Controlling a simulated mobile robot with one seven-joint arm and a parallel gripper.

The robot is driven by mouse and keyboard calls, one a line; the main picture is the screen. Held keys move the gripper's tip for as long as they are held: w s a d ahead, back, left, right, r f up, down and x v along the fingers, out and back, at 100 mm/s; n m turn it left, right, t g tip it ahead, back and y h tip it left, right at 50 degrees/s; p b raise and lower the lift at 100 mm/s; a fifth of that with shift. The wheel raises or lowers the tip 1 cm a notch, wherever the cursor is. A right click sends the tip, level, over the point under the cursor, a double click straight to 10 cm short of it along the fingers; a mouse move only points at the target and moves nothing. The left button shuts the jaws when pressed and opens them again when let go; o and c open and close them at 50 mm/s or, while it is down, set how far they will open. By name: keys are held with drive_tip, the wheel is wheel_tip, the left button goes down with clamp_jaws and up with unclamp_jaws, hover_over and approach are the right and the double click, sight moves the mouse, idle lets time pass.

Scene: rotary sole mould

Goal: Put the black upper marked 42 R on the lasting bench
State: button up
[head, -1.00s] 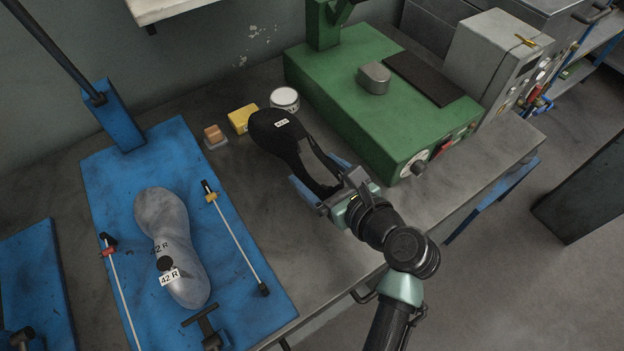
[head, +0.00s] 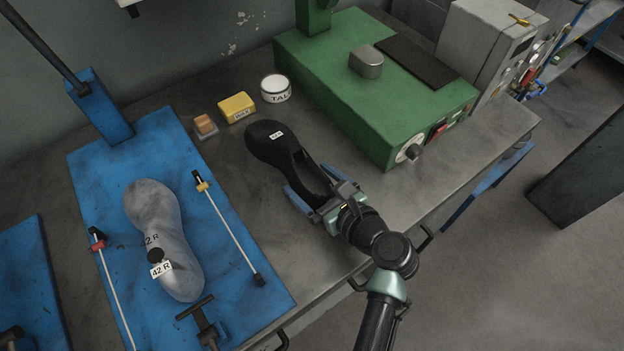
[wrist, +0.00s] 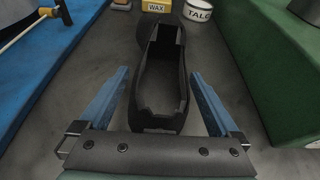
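The black upper (head: 268,140) lies on the grey bench top (head: 225,170), sole-shaped toe end away from me, with a small white label too small to read surely. It also shows in the wrist view (wrist: 160,75), its hollow side up. My gripper (head: 308,192) is open around its near end. In the wrist view, the two blue fingers (wrist: 160,108) stand on either side of it with a visible gap to each. A grey last (head: 165,235) marked 42 R lies on the blue plate at left.
A yellow wax block (head: 237,107), a talc tin (head: 276,88) and an orange-brown block (head: 205,125) stand behind the upper. A green machine (head: 385,85) stands to the right. The blue plate (head: 100,180) carries rods and clamps. Bare bench shows at the front right.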

drive_tip(key=shift+r, duration=0.15)
drive_tip(key=shift+s+d+r, duration=0.1)
drive_tip(key=shift+s+d, duration=0.05)
drive_tip(key=p+v, duration=0.1)
drive_tip(key=v, duration=1)
drive_tip(key=shift+s+d+r, duration=0.15)
drive_tip(key=shift+s, duration=0.05)
drive_tip(key=w+r+n+t+h, duration=0.2)
drive_tip(key=w+r+n, duration=0.25)
drive_tip(key=r, duration=0.45)
drive_tip(key=w+r+n+t+h, duration=0.1)
drive_tip(key=w+r+n+t, duration=0.15)
drive_tip(key=r+n, duration=0.45)
drive_tip(key=w+r+n+t+h, duration=0.15)
drive_tip(key=w+r+n, duration=0.3)
drive_tip(key=r, duration=0.55)
drive_tip(key=s+a+r+n+t+h, duration=0.1)
drive_tip(key=s+a+r+n+t, duration=0.1)
drive_tip(key=r, duration=0.8)
drive_tip(key=s+a+r+n+t+h, duration=0.1)
drive_tip(key=s+r+n+t, duration=0.3)
drive_tip(key=r, duration=0.6)
drive_tip(key=s+a+r+n+t+h, duration=0.1)
drive_tip(key=s+a+r+n+t, duration=0.2)
drive_tip(key=s+r+n, duration=0.3)
wheel_tip(320, 180, up, 4)
drive_tip(key=shift+s+t, duration=0.5)
drive_tip(key=shift+s, duration=0.1)
drive_tip(key=shift+a+h, duration=0.1)
drive_tip(key=shift+h, duration=0.15)
